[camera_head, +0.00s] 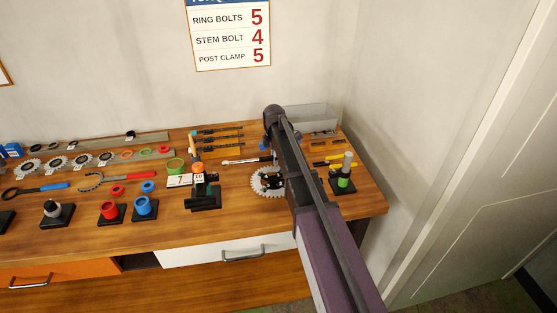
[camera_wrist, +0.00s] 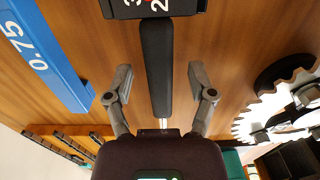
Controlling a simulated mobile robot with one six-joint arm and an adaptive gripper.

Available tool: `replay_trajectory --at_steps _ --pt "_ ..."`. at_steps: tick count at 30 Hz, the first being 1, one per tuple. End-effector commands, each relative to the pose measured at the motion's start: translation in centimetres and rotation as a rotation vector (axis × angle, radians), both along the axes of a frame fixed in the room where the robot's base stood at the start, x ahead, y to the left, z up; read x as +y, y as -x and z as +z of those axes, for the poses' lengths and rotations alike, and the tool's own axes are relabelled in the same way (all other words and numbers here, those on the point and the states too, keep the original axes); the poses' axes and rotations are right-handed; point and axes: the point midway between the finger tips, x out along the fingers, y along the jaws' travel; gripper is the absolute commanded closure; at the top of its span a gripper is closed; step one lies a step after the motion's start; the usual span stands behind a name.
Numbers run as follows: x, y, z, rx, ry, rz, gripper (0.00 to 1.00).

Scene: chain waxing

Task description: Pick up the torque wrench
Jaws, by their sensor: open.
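What appears to be the torque wrench shows in the wrist view as a long black handle (camera_wrist: 157,62) with a short silver shaft end showing below it. My gripper (camera_wrist: 160,80) is open, with one finger on each side of the handle and a visible gap on both sides. The wrist body covers the lower end of the shaft. In the head view a slim silver-shafted tool (camera_head: 240,161) lies on the bench left of my arm and is probably the same wrench. My arm hides the fingers there.
A blue gauge marked 0.75 (camera_wrist: 42,52) lies left of the fingers. A toothed chainring (camera_wrist: 280,100) lies to the right. A dark block with partly cut-off numbers (camera_wrist: 150,8) touches or overlaps the handle's top end. A grey tray (camera_head: 310,117) stands at the bench back.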

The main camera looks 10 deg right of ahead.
Motion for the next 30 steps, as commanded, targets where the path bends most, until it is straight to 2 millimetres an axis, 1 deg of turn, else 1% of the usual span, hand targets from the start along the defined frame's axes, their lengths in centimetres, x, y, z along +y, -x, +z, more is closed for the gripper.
replay_trajectory --at_steps 8,9,11,12,14,15,16,30 --pt "-0.02 0.0 0.0 0.0 0.0 0.0 0.29" --pt "-0.02 0.0 0.0 0.0 0.0 0.0 0.34" --pt "-0.02 0.0 0.0 0.0 0.0 0.0 0.52" --pt "-0.02 0.0 0.0 0.0 0.0 0.0 0.64" --pt "-0.02 0.0 0.0 0.0 0.0 0.0 0.82" --pt "-0.03 0.0 0.0 0.0 0.0 0.0 0.94" --pt "-0.03 0.0 0.0 0.0 0.0 0.0 1.0" --pt "-0.06 0.03 0.17 0.0 0.0 -0.001 1.0"
